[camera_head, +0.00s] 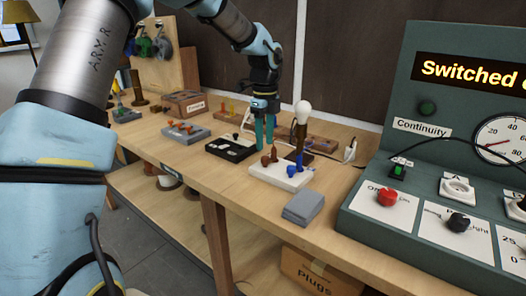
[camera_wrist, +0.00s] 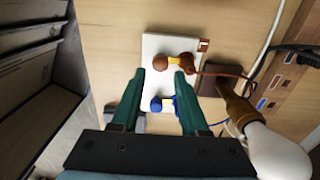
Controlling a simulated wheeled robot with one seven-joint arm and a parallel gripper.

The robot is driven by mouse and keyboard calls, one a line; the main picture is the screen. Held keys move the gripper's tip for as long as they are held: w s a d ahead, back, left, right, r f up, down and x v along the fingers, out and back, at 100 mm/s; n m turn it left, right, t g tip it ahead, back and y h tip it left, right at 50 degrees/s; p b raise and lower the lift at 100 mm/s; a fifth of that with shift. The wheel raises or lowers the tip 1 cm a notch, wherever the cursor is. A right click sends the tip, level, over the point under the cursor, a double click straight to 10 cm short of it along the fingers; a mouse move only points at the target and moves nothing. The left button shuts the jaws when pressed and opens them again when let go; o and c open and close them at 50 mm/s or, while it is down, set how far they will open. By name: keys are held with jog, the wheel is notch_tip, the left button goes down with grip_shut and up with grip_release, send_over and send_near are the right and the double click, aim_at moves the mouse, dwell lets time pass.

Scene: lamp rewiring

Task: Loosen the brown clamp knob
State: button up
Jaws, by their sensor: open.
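The brown clamp knob (camera_head: 274,153) stands on a white block (camera_head: 268,176) in the head view. In the wrist view the brown knob (camera_wrist: 182,62) shows near the far end of the white block (camera_wrist: 152,45). A blue knob (camera_head: 291,169) sits on the same block, and in the wrist view it (camera_wrist: 157,104) lies nearer the gripper's base. My gripper (camera_head: 264,149) points down close to the block. In the wrist view its green fingers (camera_wrist: 159,74) are apart, with nothing gripped between them. I cannot tell their height above the knob.
A lamp with a white bulb (camera_head: 302,108) on a brown stem (camera_wrist: 236,106) stands close beside my gripper. A dark tray (camera_head: 231,149) is left of the block and a grey block (camera_head: 303,208) in front. A green test panel (camera_head: 425,190) stands at right. Cables run near the lamp.

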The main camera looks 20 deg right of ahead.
aim_at(265, 157)
jog(key=shift+f+p, duration=0.35)
jog(key=shift+f, duration=2.2)
grip_shut()
